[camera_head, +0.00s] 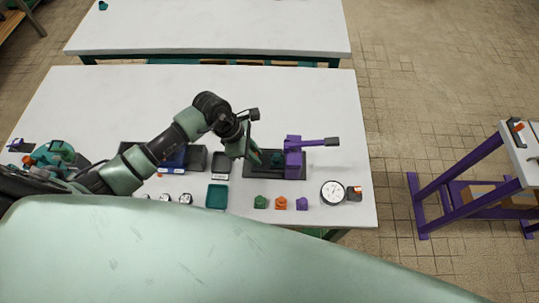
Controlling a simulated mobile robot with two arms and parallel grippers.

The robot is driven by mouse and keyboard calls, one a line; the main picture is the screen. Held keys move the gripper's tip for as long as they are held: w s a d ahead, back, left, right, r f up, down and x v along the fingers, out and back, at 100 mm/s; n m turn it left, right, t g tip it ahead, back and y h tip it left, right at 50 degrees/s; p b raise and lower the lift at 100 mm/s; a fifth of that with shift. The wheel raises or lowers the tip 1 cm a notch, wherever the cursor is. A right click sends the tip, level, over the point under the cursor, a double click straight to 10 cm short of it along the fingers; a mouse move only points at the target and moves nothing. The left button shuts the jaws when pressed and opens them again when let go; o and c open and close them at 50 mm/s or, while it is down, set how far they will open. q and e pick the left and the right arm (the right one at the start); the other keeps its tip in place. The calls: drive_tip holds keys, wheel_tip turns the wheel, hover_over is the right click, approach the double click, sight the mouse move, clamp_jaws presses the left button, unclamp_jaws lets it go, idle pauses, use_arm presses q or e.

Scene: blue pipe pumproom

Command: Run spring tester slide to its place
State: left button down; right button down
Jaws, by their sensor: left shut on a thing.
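The spring tester stands on the right half of the table, with a purple upright (293,165), a dark base (290,174) and a purple lever with a dark end (318,143) pointing right. A small teal part (277,159) sits just left of the upright. My left gripper (256,156) reaches in from the left and is shut at the tester's left side. What it holds is mostly hidden by the gripper, and I cannot make out the slide clearly. My right gripper is not in view.
A round white dial (332,192) stands near the table's right end. Dark bins (195,158) stand behind my arm. The table's back is clear.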

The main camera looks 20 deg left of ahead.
use_arm(q)
drive_tip(key=a, duration=0.1)
drive_tip(key=s+a, duration=0.1)
drive_tip(key=a, duration=0.3)
drive_tip(key=shift+s+f+b, duration=0.1)
drive_tip(key=shift+s+b, duration=0.2)
drive_tip(key=shift+b, duration=0.1)
drive_tip(key=c, duration=1.4)
unclamp_jaws()
drive_tip(key=shift+o, duration=0.6)
drive_tip(key=shift+a, duration=0.1)
